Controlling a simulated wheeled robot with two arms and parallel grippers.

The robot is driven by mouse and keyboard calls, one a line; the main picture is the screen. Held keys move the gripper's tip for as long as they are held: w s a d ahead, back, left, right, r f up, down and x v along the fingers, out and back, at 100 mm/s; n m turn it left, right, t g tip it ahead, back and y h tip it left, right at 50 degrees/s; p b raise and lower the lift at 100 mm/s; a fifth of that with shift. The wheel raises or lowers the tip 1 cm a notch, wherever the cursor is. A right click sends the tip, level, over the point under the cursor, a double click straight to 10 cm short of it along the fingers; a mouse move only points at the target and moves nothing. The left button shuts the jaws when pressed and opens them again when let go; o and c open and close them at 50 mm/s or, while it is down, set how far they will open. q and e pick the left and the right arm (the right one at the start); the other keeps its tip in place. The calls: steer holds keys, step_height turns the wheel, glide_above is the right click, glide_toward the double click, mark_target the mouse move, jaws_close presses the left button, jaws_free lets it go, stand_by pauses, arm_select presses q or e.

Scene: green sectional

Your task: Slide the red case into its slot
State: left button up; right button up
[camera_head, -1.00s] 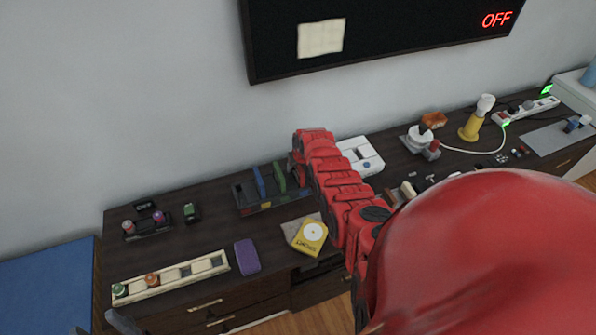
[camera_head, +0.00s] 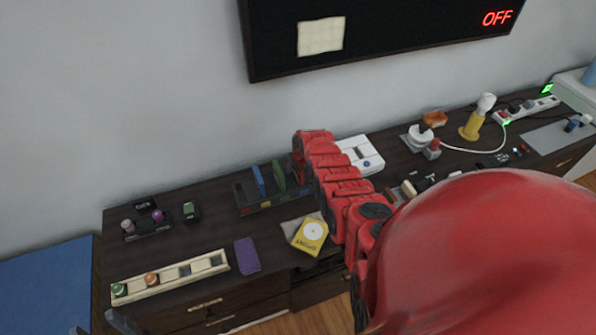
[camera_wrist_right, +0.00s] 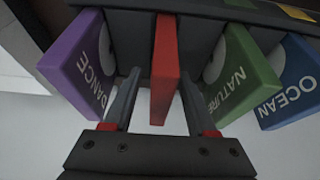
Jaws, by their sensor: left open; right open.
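In the right wrist view the red case (camera_wrist_right: 164,68) stands edge-on in the rack (camera_wrist_right: 200,28), between a purple DANCE case (camera_wrist_right: 88,68) and a green NATURE case (camera_wrist_right: 240,78). My right gripper (camera_wrist_right: 163,88) is open, with one finger on each side of the red case; whether either finger touches it I cannot tell. In the head view the rack (camera_head: 244,194) shows a blue case (camera_head: 258,180) and a green one (camera_head: 279,178); my red right arm hides the red case and the right gripper. Only the tips of my left gripper (camera_head: 98,325) show, low at the left.
A blue OCEAN case (camera_wrist_right: 286,88) stands beyond the green one. On the dark desk (camera_head: 205,235) are a yellow SPORT case (camera_head: 310,236), a purple item (camera_head: 247,256), a cream tray (camera_head: 170,282) and a white device (camera_head: 361,156). A dark screen (camera_head: 400,35) hangs above.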

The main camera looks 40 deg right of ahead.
jaws_close()
stand_by(0.3)
steer(key=shift+r, duration=0.15)
